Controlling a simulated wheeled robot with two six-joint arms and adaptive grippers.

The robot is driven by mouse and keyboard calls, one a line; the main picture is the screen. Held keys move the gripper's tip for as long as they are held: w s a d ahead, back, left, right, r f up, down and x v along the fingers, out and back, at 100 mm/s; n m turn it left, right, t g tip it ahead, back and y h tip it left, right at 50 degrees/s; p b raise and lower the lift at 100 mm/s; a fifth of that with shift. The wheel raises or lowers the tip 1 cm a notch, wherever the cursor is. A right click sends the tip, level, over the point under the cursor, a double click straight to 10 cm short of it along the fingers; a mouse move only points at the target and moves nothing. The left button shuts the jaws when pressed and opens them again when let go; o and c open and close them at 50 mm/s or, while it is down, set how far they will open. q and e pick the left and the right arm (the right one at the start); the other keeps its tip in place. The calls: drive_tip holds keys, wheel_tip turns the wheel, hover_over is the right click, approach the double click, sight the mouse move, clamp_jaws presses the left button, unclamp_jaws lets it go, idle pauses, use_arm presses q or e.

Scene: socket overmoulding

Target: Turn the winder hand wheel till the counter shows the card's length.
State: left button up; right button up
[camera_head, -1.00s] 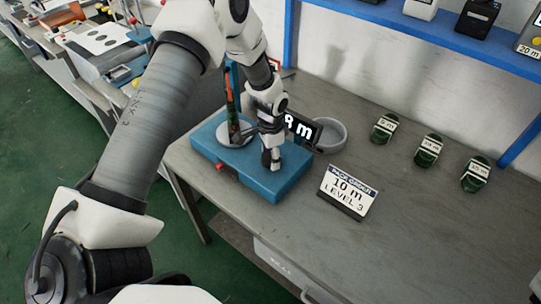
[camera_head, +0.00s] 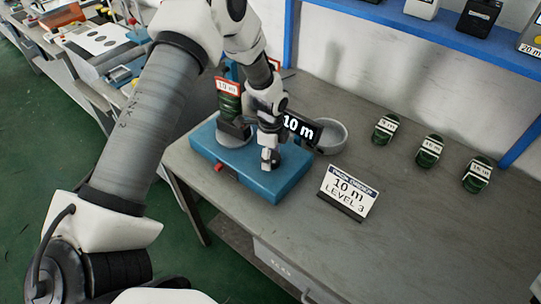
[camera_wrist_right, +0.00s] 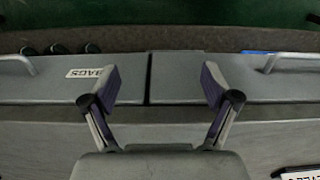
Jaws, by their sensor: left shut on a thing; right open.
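The blue winder (camera_head: 285,187) sits at the table's left end. Its counter (camera_head: 300,126) reads "10 m" and is partly covered by my left wrist. The white card (camera_head: 348,189) in front of the winder also reads "10 m", with "LEVEL 3" below. A green coil (camera_head: 229,104) with a red-edged tag stands on the winder's left side. My left gripper (camera_head: 269,160) is shut, low over the winder, on the hand wheel, which the fingers mostly hide. My right gripper (camera_wrist_right: 161,85) is open and empty in the right wrist view, in front of grey drawer fronts.
A grey round dish (camera_head: 331,137) stands behind the winder. Several labelled green coils lie in a row toward the right, including one (camera_head: 386,129) nearest the dish. A blue shelf (camera_head: 440,38) runs along the wall. The table's middle and front right are clear.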

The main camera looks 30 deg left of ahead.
sight(272, 157)
use_arm(q)
drive_tip(key=shift+s+f, duration=0.15)
idle(0.3)
drive_tip(key=o, duration=0.9)
drive_tip(key=shift+c, duration=0.2)
drive_tip(key=o, duration=0.3)
drive_tip(key=shift+d, duration=0.1)
wheel_tip(272, 157, up, 12)
drive_tip(key=shift+w, duration=0.2)
